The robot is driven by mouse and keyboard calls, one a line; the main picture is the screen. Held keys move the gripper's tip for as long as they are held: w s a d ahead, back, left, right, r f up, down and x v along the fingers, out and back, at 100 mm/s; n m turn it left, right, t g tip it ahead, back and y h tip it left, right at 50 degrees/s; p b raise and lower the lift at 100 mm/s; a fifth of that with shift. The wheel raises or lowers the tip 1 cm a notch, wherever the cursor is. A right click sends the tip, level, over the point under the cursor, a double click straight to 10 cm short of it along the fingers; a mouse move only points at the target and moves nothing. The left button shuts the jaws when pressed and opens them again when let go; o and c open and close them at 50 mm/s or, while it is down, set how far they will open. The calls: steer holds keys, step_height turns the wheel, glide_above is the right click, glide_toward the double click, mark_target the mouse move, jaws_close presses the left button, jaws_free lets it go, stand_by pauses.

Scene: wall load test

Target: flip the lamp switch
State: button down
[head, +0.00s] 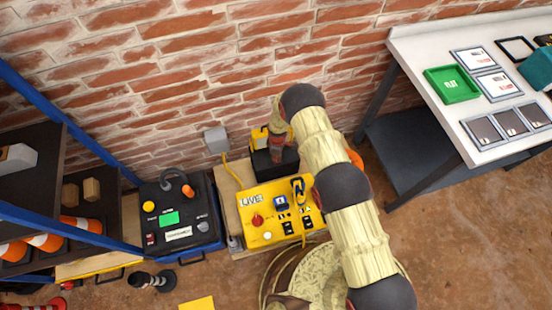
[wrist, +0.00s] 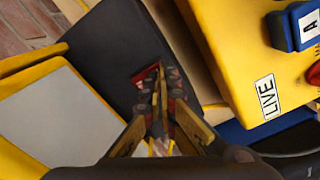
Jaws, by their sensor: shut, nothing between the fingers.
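The lamp is a yellow-framed work light (head: 258,138) on a black base (head: 261,164), by the brick wall behind the yellow panel. In the wrist view its pale face (wrist: 52,120) fills the lower left, beside the dark base (wrist: 108,50). A small red switch (wrist: 142,75) shows on the dark base, partly hidden by my fingertips. My gripper (wrist: 158,78) is shut and empty, its tips at or just over the switch; I cannot tell whether they touch. In the head view my gripper (head: 280,158) points down over the black base.
The yellow panel (head: 267,237) with "LIVE" label, red knob and switches stands close in front of the lamp. A black case (head: 181,243) is to its left. A blue-framed shelf is at far left, a white table (head: 430,42) at right. Open floor lies at lower right.

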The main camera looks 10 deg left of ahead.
steer(key=shift+f, duration=0.2)
steer(key=shift+r, duration=0.1)
steer(key=shift+r+p, duration=1.65)
steer(key=shift+r, duration=1.8)
